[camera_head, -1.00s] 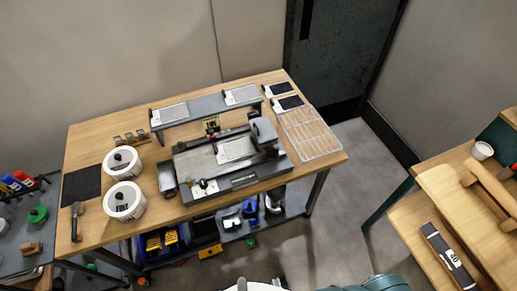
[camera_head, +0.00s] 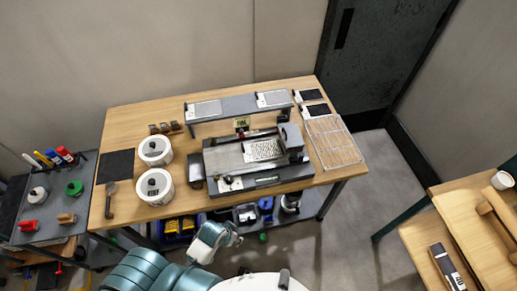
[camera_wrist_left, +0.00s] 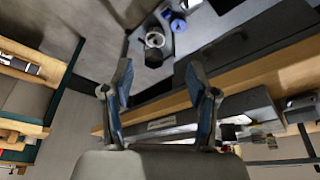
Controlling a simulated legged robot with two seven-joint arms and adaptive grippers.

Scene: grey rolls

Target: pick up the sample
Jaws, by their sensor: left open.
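I cannot tell which piece is the sample. A grey speckled plate (camera_head: 263,150) lies on the dark machine (camera_head: 258,178) at the middle of the wooden table. Two similar plates, a left one (camera_head: 205,108) and a right one (camera_head: 271,98), lie on the raised grey shelf (camera_head: 237,109) behind it. My left gripper (camera_head: 229,237) is in front of the table's front edge, apart from these plates. In the left wrist view its two blue-padded fingers (camera_wrist_left: 158,68) are spread, with nothing between them. My right gripper is not in view.
Two white tubs, one behind (camera_head: 155,151) and one in front (camera_head: 154,187), stand left of the machine. A wire rack (camera_head: 333,143) lies at the table's right. A lower shelf holds bins. A grey side table (camera_head: 50,220) and a wooden bench (camera_head: 470,240) flank the open floor.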

